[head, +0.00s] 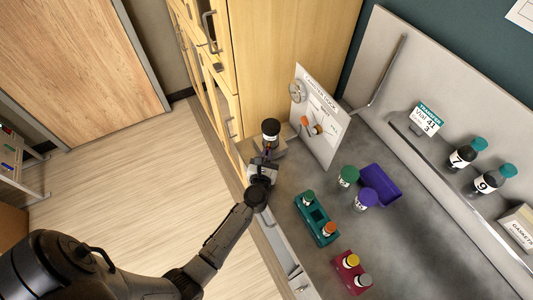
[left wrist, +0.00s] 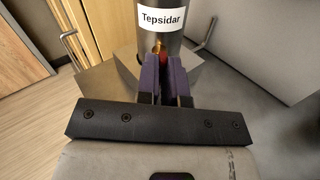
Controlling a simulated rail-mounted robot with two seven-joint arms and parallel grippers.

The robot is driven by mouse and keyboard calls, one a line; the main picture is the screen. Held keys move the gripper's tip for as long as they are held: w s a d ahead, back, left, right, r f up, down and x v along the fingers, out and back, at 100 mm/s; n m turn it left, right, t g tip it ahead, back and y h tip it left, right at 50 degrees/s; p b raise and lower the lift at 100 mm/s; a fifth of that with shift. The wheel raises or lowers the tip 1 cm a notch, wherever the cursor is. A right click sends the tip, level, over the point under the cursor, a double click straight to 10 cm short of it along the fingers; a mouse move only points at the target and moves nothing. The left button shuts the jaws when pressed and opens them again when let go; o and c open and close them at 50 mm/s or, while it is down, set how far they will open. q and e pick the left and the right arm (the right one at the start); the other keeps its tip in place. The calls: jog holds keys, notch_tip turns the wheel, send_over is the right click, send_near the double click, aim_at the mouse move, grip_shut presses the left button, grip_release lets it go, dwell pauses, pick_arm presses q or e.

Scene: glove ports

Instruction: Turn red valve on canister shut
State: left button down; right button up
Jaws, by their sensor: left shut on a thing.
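The canister (head: 270,128) stands upright at the near left end of the bench, beside the white panel. In the left wrist view it is a dark cylinder (left wrist: 158,42) with a white "Tepsidar" label (left wrist: 164,19). The red valve (left wrist: 163,62) is low on its front, with a small brass part above it. My left gripper (head: 267,153) reaches in from the left, close against the canister. In the left wrist view its purple fingers (left wrist: 166,72) are shut on the red valve, which is mostly hidden between them. My right gripper is not in view.
A green rack (head: 316,220), a purple tray (head: 380,185), a red rack (head: 351,272) and several capped vials occupy the bench. A wooden cabinet (head: 290,50) borders the far left side.

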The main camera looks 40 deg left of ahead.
pick_arm(q)
jog(key=m+p, duration=0.1)
jog(key=m, duration=0.2)
jog(key=shift+r+m+p, duration=0.1)
jog(key=shift+m+p, duration=0.2)
jog(key=m+p, duration=0.2)
jog(key=m, duration=0.2)
jog(key=shift+d+m, duration=0.1)
jog(key=shift+m, duration=0.2)
jog(key=m+p, duration=0.1)
jog(key=m, duration=0.3)
jog(key=shift+w+p, duration=0.1)
jog(key=shift+p, duration=0.3)
jog(key=m+p, duration=0.1)
jog(key=m, duration=0.2)
jog(key=shift+f, duration=0.2)
jog(key=shift+m, duration=0.4)
jog(key=shift+f+m, duration=0.1)
jog(key=shift+m, duration=0.2)
jog(key=c, duration=1.2)
grip_release()
jog(key=shift+c, duration=0.2)
